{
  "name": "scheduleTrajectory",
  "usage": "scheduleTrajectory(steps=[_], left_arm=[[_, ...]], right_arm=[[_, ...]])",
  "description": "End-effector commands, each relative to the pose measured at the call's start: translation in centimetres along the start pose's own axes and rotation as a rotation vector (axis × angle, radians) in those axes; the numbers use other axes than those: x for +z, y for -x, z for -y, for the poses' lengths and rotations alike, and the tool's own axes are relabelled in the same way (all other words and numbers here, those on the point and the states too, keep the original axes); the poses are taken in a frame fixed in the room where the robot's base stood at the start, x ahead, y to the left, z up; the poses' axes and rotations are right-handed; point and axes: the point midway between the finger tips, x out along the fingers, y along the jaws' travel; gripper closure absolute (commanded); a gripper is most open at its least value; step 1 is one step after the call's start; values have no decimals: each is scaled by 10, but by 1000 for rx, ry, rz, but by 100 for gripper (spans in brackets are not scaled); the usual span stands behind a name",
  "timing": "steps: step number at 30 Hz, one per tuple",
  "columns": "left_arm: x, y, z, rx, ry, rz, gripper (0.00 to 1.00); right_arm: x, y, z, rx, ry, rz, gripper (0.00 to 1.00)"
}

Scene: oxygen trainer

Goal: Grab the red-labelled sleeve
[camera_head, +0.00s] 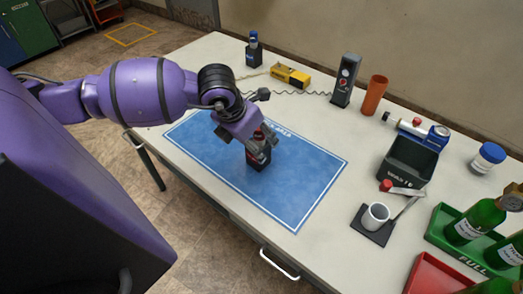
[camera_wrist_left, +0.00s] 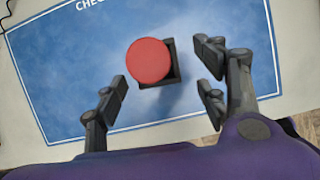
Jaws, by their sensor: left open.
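The red-labelled sleeve (camera_head: 258,158) is a small dark square holder standing on the blue mat (camera_head: 310,170), with a red-topped item (camera_wrist_left: 148,60) upright in it. In the left wrist view the dark sleeve (camera_wrist_left: 174,72) shows as a square rim partly hidden beneath that round red top. My left gripper (camera_head: 262,142) is open above and close to it, and its fingers hide part of it in the head view. In the left wrist view the fingers (camera_wrist_left: 165,84) are spread to either side of the red top, with none visibly touching. My right gripper is not in view.
A blue-topped bottle in a dark holder (camera_head: 253,52), a yellow device (camera_head: 290,75), a black upright unit (camera_head: 346,80) and an orange cup (camera_head: 375,94) stand behind. A black bin (camera_head: 408,160), white cup (camera_head: 376,216) and green bottle crate (camera_head: 440,226) are right. The mat is otherwise clear.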

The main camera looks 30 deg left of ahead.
Motion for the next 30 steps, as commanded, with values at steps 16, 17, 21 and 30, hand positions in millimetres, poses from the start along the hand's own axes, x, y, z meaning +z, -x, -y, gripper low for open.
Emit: scheduleTrajectory(steps=[16, 17, 21, 30], left_arm=[[4, -46, -4, -1, 1, 1, 34], [4, -46, -4, -2, 1, 1, 34], [4, -46, -4, -2, 1, 1, 50], [4, -45, -3, -2, 1, 2, 85]], right_arm=[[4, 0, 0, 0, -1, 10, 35], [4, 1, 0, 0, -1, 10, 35], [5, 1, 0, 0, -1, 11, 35], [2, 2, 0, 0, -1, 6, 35]])
